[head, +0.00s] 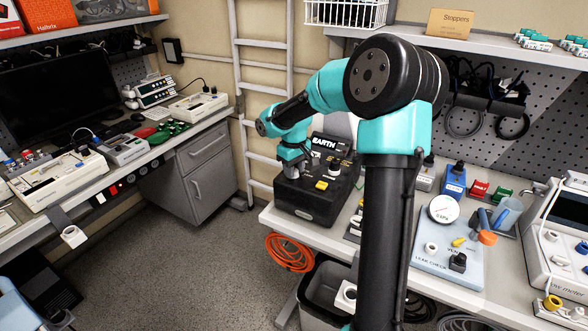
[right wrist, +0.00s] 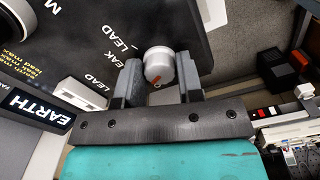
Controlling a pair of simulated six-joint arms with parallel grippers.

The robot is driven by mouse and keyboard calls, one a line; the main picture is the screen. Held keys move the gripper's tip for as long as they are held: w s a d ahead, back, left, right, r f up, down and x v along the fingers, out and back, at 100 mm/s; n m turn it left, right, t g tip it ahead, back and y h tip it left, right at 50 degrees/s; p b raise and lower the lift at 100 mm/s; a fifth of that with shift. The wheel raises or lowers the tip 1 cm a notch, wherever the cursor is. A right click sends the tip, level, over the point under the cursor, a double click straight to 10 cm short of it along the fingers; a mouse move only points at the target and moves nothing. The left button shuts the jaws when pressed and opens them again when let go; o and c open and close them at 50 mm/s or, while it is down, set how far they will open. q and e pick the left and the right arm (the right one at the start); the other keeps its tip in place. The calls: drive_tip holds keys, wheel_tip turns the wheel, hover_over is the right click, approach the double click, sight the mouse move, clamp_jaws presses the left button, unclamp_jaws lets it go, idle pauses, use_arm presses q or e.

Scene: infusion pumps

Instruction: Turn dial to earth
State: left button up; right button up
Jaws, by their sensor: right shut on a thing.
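The black tester box (head: 305,205) stands on the right-hand bench near its left end. A sign reading EARTH (head: 325,143) stands at its back; it also shows at the left of the right wrist view (right wrist: 38,107). The light grey dial (right wrist: 158,66) has a red mark, which points down and slightly left in the right wrist view. White lettering on the panel near it includes LEAD and LEAK. My right gripper (right wrist: 159,78) is shut on the dial, one finger on each side; in the head view it (head: 294,170) is over the box's left side. My left gripper is out of view.
A yellow button (head: 321,185) sits on the box's top. My right arm hides part of the bench. A leak check board (head: 450,262) with a gauge (head: 443,209) lies to the right. An orange coiled cable (head: 289,251) hangs below the bench edge.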

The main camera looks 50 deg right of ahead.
drive_tip(key=shift+m, duration=0.4)
drive_tip(key=o, duration=0.9)
wheel_tip(320, 180, up, 17)
drive_tip(key=shift+r, duration=0.2)
idle(0.4)
drive_tip(key=shift+f, duration=0.1)
